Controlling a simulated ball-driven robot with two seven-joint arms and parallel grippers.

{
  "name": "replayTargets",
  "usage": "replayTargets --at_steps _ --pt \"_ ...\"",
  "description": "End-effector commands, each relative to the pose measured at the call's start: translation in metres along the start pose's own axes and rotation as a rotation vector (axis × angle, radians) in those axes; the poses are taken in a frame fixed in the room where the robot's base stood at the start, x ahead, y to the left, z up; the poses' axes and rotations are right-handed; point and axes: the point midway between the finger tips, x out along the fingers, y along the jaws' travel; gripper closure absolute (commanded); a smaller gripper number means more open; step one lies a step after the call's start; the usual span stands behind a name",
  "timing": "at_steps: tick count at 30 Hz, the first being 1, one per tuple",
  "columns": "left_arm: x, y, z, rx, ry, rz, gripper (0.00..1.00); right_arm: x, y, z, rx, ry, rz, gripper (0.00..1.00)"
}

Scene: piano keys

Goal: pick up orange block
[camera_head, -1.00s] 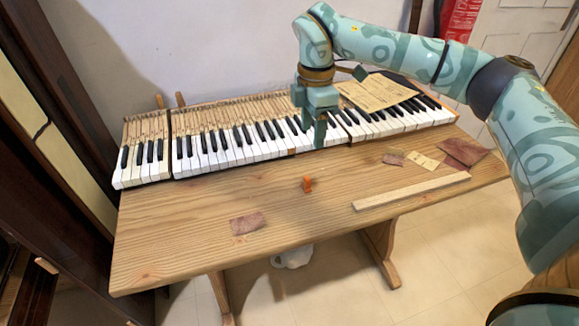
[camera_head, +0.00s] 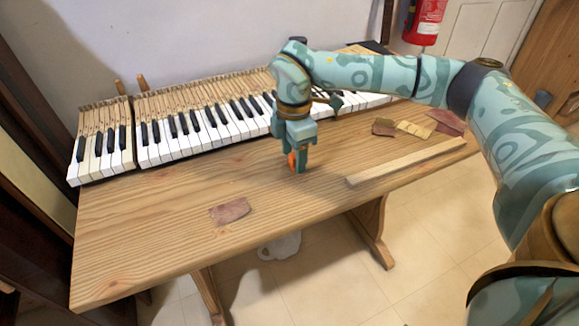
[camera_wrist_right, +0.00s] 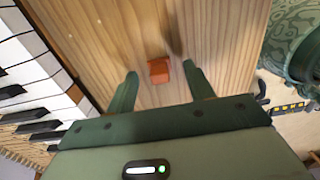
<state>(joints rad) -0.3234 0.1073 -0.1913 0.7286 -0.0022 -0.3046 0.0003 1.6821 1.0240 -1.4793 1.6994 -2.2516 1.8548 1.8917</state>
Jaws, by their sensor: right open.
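The small orange block (camera_head: 291,160) stands on the wooden table, partly hidden by my right gripper (camera_head: 297,168) in the head view. In the right wrist view the orange block (camera_wrist_right: 158,70) lies between and slightly beyond the tips of the two open fingers of my right gripper (camera_wrist_right: 160,80). Clear gaps show on both sides of the block, with the right gap a little wider at the finger. The gripper points down at the table and holds nothing. My left gripper is not in view.
Piano keys (camera_head: 190,137) run along the back of the wooden table (camera_head: 150,235). A long wooden strip (camera_head: 408,162) lies to the right. A reddish scrap (camera_head: 230,211) lies front left, and other scraps (camera_head: 415,129) lie back right. The front middle of the table is clear.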

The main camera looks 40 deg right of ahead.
Motion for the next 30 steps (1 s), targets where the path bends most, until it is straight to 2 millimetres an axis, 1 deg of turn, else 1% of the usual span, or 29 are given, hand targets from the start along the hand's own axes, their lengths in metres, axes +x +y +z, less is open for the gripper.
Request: replayTargets --at_steps 1,3,10,11,12,14,15,25,28,30 --pt "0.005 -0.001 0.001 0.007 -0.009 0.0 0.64 0.012 0.001 0.0 0.0 -0.001 -0.004 0.47" --pt "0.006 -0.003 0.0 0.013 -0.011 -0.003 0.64 0.015 0.001 0.0 0.0 0.0 -0.002 0.47" --pt "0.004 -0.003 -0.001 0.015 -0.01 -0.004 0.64 0.013 0.0 0.0 0.0 0.001 0.002 0.47" --pt "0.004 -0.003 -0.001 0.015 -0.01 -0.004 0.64 0.013 0.0 0.0 0.0 0.001 0.002 0.53" --pt "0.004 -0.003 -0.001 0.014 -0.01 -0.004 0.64 0.013 0.0 0.0 0.0 0.001 0.002 0.64" --pt "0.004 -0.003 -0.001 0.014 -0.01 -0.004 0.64 0.013 0.0 0.0 0.0 0.001 0.002 0.81" --pt "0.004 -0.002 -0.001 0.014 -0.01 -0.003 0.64 0.013 0.0 0.0 0.0 0.0 0.002 0.91" --pt "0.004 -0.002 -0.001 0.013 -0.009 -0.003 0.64 0.012 0.0 0.0 0.0 0.0 0.002 0.92" --pt "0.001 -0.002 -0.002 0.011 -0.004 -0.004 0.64 0.005 0.001 0.0 0.0 0.001 0.004 0.92" --pt "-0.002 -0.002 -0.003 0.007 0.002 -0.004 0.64 -0.004 0.001 0.0 0.001 0.001 0.006 0.92"
